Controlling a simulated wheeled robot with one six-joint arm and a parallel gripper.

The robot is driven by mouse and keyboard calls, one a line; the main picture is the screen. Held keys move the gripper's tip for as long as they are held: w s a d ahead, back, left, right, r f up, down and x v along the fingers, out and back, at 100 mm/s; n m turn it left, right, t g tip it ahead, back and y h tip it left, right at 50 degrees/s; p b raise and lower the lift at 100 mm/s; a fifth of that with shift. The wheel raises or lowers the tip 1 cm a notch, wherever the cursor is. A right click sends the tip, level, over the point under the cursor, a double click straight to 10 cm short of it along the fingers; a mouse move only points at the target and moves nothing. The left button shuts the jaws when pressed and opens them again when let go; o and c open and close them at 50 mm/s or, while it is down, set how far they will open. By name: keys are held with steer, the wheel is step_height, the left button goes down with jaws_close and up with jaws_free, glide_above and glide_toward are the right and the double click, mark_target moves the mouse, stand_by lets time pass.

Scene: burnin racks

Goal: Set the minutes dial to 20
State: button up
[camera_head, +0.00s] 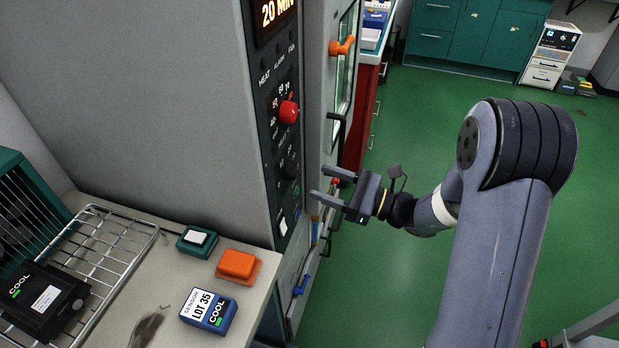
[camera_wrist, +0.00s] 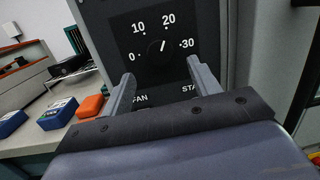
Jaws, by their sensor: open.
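The minutes dial (camera_wrist: 158,50) is black on a black panel, with marks 0, 10, 20 and 30 around it, in the wrist view. Its white pointer line leans up and slightly right, toward the 20 mark. In the head view the dial (camera_head: 291,170) sits below a red knob, dark and hard to make out. The display (camera_head: 273,12) at the panel top reads "20 MIN". My gripper (camera_head: 319,182) is open and empty in front of the panel, to its right in the head view. In the wrist view the fingertips (camera_wrist: 160,74) are apart, below the dial and not touching it.
The red knob (camera_head: 288,111) is on the same panel, with a white switch (camera_head: 283,226) lower down. An orange handle (camera_head: 342,46) is on the cabinet door. A bench at left holds a wire rack (camera_head: 147,240), an orange block (camera_head: 238,264) and a blue box (camera_head: 208,311). Green floor lies open at right.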

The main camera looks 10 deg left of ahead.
mark_target(297, 173)
steer(key=shift+s+d+f, duration=0.15)
steer(key=shift+s+d, duration=0.05)
steer(key=shift+d, duration=0.95)
steer(key=shift+s+d+f, duration=0.15)
steer(key=shift+d, duration=1)
steer(key=a, duration=0.3)
steer(key=w+a, duration=0.1)
steer(key=a, duration=0.3)
steer(key=a+r, duration=0.1)
steer(key=a, duration=0.2)
steer(key=shift+w+a+r+p, duration=0.1)
steer(key=shift+w+a+p, duration=0.2)
steer(key=shift+a+p, duration=0.1)
steer(key=shift+d, duration=0.15)
